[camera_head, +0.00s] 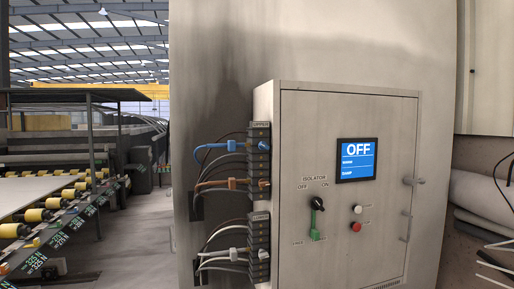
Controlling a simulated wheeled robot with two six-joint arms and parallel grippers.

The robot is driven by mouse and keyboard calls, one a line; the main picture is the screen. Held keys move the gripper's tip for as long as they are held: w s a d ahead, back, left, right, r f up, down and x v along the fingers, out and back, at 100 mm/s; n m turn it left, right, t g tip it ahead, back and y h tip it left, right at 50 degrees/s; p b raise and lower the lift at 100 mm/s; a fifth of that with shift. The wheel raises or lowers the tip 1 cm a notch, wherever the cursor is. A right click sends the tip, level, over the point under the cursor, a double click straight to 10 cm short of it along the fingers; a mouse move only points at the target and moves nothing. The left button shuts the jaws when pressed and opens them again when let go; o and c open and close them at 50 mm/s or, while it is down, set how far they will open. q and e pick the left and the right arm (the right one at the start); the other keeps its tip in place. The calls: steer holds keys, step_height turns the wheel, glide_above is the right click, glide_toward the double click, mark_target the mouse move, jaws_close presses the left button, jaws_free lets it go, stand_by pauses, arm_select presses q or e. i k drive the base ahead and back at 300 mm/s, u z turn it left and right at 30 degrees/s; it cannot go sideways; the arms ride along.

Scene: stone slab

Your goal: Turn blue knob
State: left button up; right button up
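I see no clearly blue knob. A grey control cabinet (305,130) stands against a stone-coloured wall. On its door is a black isolator knob (318,203) under the labels OFF and ON, with a green lever-like part (314,226) just below it. A blue screen (356,160) reads OFF in large letters. Right of the isolator are a white button (357,209) and a red button (356,227). Neither of my grippers is in view.
Dark terminal blocks (258,150) on the cabinet's left side carry a blue cable (208,149), an orange cable (217,183) and white cables. A door handle (414,181) sticks out at the right. A roller conveyor (60,225) runs at the left. Grey rolls (482,195) lie at the right.

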mark_target(262, 146)
steer(key=u, duration=1.45)
steer(key=i, duration=1.1)
steer(key=z, duration=1.25)
